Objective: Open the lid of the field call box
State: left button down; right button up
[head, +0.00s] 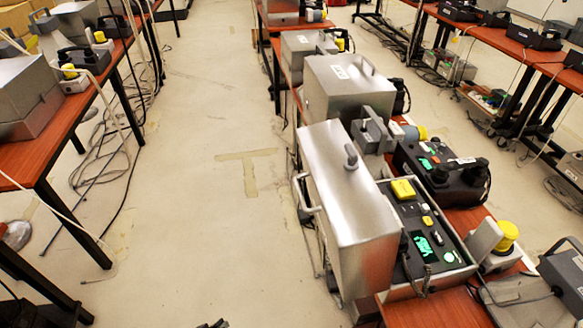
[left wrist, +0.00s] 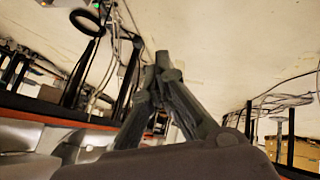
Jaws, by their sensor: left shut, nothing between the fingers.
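The field call box appears to be the nearest silver metal case on the right-hand table. Its thick silver lid (head: 345,190) has a grey knob on its face and a bar handle on its left side. The lid stands swung to the left, and the control panel (head: 425,222) with a yellow button and green displays shows beside it. My left gripper (left wrist: 163,62) is shut and empty, fingertips together, in the left wrist view. A small dark tip at the bottom edge of the head view may be part of it, left of the box and apart from it. My right gripper is not in view.
More silver cases (head: 345,88) and a dark phone unit (head: 440,170) crowd the right table behind the box. A beacon with a yellow top (head: 507,236) stands to its right. The left table (head: 75,115) also holds equipment. The floor aisle (head: 215,200) between is clear.

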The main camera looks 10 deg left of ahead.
pick_arm(q)
jog(key=w+d+r+n+t+h+b, duration=0.15)
jog(key=w+r+n+t, duration=0.25)
jog(key=w+r, duration=0.8)
jog(key=w+d+r+n+t+h+b, duration=0.1)
jog(key=d+r+n+t+h, duration=0.25)
jog(key=r, duration=1.25)
jog(key=w+d+r+n+t+h+b, duration=0.1)
jog(key=d+r+n+t+h+b, duration=0.3)
jog(key=r, duration=1.2)
jog(key=w+d+r+m+g+y+p, duration=0.1)
jog(key=w+d+r+m+g+p, duration=0.1)
jog(key=w+d+p, duration=0.3)
jog(key=w+d, duration=0.4)
jog(key=shift+w+y+p, duration=0.2)
jog(key=shift+y+p, duration=0.1)
jog(key=shift+p, duration=0.05)
jog(key=shift+a+f+m, duration=0.1)
jog(key=shift+m, duration=0.15)
